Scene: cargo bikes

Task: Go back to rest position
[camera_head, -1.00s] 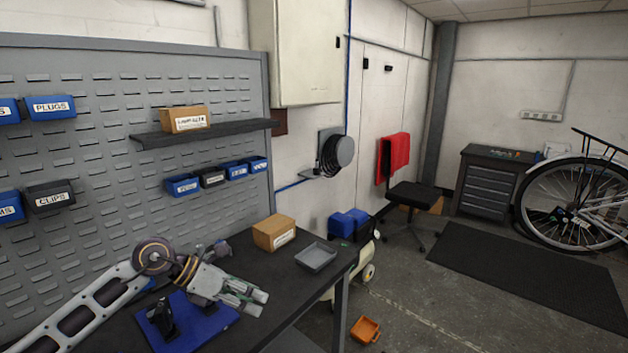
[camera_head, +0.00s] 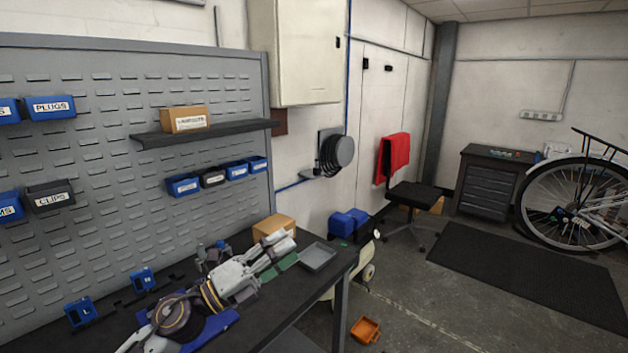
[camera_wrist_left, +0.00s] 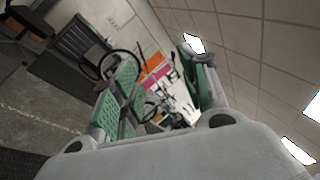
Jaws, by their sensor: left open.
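My left gripper (camera_head: 283,253) is above the dark workbench (camera_head: 322,283) in the head view, between a cardboard box and a grey tray in the picture. Its jaws are apart with green pads showing and nothing between them. The left wrist view also shows the open fingers (camera_wrist_left: 162,82), with the far wall and ceiling beyond. My left arm comes in from the bottom left and covers part of a blue mat (camera_head: 222,322). My right gripper is not in view.
The cardboard box (camera_head: 270,226) and grey tray (camera_head: 317,257) stand on the bench. Two small blue devices (camera_head: 80,312) (camera_head: 143,280) lie near the pegboard (camera_head: 120,150). An orange bin (camera_head: 365,329) is on the floor.

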